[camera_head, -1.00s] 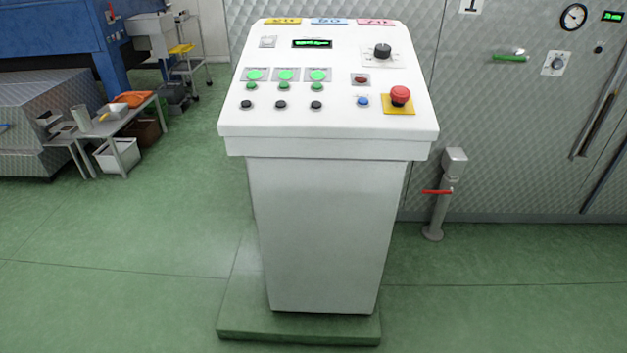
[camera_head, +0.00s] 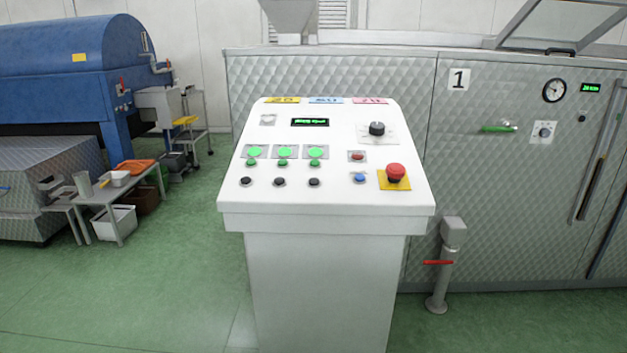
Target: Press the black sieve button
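A white control console (camera_head: 320,222) stands upright in the middle of the view, its sloped panel facing me. Three black buttons sit in the lower left row of the panel: a left one (camera_head: 246,181), a middle one (camera_head: 279,181) and a right one (camera_head: 314,182). A green button sits above each, under a lit green lamp. I cannot read which column is marked sieve. Neither of my grippers is in view, and nothing touches the panel.
The panel also bears a red emergency knob (camera_head: 396,173), a blue button (camera_head: 360,177), a red button (camera_head: 357,156) and a black dial (camera_head: 377,129). A quilted metal machine (camera_head: 480,190) stands behind. A low bench (camera_head: 110,190) is at left. Green floor (camera_head: 150,290) is clear.

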